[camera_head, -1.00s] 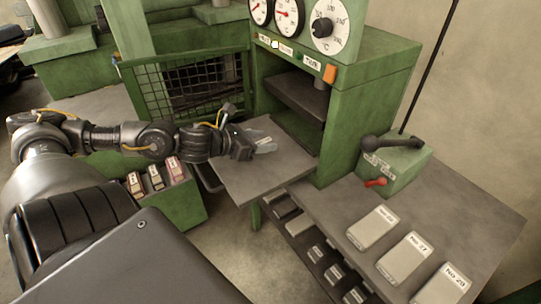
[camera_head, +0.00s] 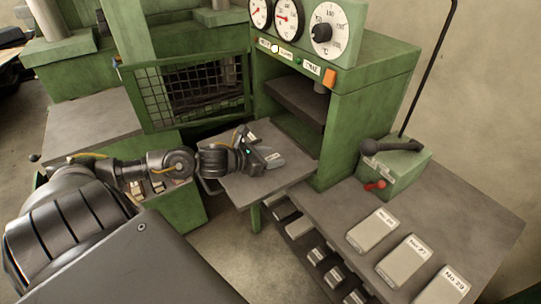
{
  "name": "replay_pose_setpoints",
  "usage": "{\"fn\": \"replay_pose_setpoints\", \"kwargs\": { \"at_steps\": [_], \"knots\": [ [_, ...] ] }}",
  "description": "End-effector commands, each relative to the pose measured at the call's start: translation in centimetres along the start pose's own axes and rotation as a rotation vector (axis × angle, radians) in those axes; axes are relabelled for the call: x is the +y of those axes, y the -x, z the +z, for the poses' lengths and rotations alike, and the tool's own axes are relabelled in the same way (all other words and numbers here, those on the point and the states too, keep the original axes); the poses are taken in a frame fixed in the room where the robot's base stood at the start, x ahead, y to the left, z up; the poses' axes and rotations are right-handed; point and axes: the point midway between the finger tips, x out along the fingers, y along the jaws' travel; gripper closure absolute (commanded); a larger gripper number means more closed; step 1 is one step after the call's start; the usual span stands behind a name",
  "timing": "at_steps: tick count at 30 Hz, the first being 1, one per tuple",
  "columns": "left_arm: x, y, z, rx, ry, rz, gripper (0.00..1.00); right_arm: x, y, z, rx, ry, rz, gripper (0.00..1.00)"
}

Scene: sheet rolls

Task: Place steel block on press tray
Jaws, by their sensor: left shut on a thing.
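The press tray (camera_head: 243,188) is a flat grey plate sticking out from the opening of the green press (camera_head: 355,110). My left gripper (camera_head: 268,160) is over the tray, shut on a small pale steel block (camera_head: 276,160). The block is low over the tray surface; I cannot tell whether it touches it. The gripper hides part of the block. My right gripper is not in view.
Several labelled blocks, such as one pale block (camera_head: 372,231), lie on the right bench (camera_head: 450,198). A mesh guard (camera_head: 190,90) stands left of the press opening.

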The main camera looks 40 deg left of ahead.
Motion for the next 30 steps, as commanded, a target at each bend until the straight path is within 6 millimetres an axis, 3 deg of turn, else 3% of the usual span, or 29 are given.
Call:
{"fn": "replay_pose_setpoints", "kwargs": {
  "at_steps": [11,12,16,30],
  "knots": [
    [0.02,-0.17,-0.33,-0.003,-0.001,0.0,0.88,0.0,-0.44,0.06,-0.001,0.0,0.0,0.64],
    [0.01,-0.12,-0.36,0.001,-0.001,0.0,0.45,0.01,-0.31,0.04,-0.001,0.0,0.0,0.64],
    [0.01,-0.11,-0.34,0.001,-0.001,0.0,0.28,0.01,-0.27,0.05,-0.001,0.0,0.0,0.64],
    [0.07,0.7,-0.41,0.006,-0.003,0.001,0.28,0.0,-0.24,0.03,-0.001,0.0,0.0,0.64]
  ]
}}
